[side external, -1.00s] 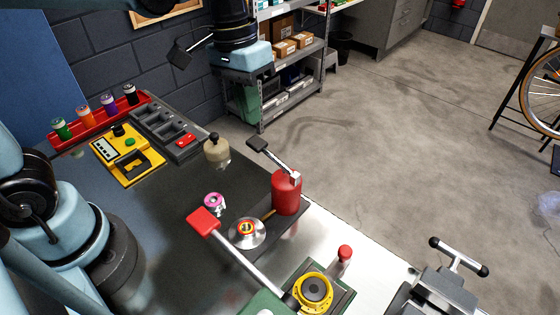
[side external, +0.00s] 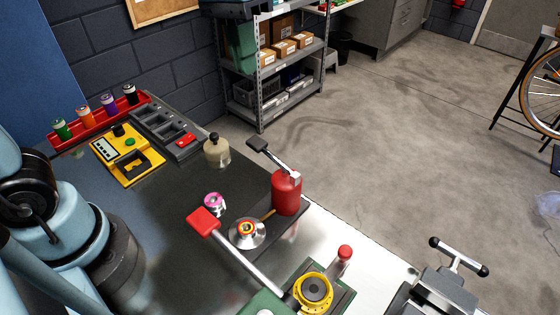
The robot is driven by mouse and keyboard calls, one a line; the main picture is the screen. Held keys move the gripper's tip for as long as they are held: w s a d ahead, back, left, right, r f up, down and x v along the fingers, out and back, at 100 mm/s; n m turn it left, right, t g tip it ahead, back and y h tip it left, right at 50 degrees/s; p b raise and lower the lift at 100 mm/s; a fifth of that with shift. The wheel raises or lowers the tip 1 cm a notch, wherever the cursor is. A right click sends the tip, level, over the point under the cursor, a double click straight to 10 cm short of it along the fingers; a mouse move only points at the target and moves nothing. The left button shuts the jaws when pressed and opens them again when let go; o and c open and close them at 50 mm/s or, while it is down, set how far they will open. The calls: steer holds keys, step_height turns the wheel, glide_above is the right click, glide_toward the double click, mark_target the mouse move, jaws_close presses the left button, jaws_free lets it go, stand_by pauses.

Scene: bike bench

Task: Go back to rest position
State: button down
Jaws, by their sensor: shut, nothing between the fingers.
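My gripper is not in view. Only the lower part of my arm (side external: 85,235) shows, light blue and dark grey, at the left edge beside the bench. The dark bench top (side external: 165,215) holds a red cylinder with a black-handled lever (side external: 286,192). A silver round piece with a red and yellow centre (side external: 247,232) sits near it. A red-handled lever (side external: 204,222) reaches across the bench from a yellow ring fixture (side external: 314,291).
A red rack (side external: 75,132) holds several coloured cans at the back left. A yellow device (side external: 128,155), a grey tray (side external: 165,130) and a beige canister (side external: 217,150) stand on the bench. Shelving (side external: 262,105) stands behind. The air above the bench is clear.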

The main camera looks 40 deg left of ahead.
stand_by(0.3)
steer(key=s+a+f+t+y, duration=0.1)
steer(key=s+a+f+t, duration=0.2)
steer(key=a+f+t, duration=0.4)
step_height(320, 180, down, 5)
steer(key=shift+s+a+f+y, duration=0.15)
steer(key=shift+a+y, duration=0.25)
steer(key=shift+a, duration=0.55)
